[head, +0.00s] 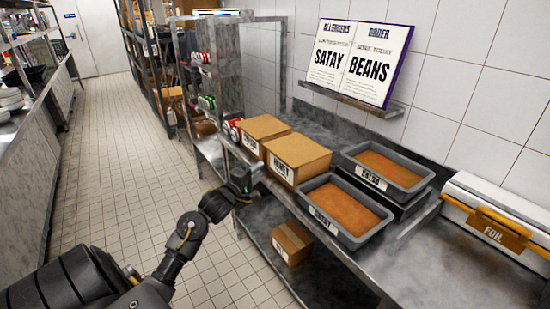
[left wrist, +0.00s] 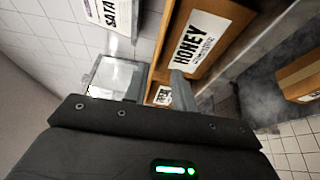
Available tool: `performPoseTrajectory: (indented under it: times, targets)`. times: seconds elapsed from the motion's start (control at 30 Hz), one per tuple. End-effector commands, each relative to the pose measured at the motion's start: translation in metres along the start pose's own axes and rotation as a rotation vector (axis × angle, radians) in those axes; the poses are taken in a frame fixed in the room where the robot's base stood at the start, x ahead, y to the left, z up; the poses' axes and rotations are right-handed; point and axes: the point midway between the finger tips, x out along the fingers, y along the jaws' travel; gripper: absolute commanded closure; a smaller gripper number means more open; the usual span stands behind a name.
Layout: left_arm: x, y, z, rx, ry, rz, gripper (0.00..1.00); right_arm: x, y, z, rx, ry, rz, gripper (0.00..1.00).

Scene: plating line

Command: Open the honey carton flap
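The honey carton (head: 303,151) is a brown box with a white HONEY label, standing on the steel counter. Its top looks flat and closed in the head view. In the left wrist view the honey carton (left wrist: 229,22) shows at the upper middle, label sideways. My left gripper (head: 248,176) is just in front of the carton's labelled side, by the counter's front edge. In the left wrist view its two grey fingers (left wrist: 150,82) stand apart with nothing between them. Whether a finger touches the carton I cannot tell. My right gripper is not in view.
A carton (head: 293,240) lies on the lower shelf. The tiled aisle (head: 130,180) at left is clear.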

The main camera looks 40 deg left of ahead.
Motion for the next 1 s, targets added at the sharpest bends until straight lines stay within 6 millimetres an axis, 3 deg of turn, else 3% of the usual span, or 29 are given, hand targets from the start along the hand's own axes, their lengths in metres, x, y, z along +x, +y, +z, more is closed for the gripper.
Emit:
performPoseTrajectory:
  times: [0.6,1.0]
  targets:
    - [0.095,0.0,0.0,0.002,0.001,-0.002,0.74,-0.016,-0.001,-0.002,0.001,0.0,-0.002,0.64]
    - [0.106,-0.001,0.0,0.003,0.001,-0.001,0.74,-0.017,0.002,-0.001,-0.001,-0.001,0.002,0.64]
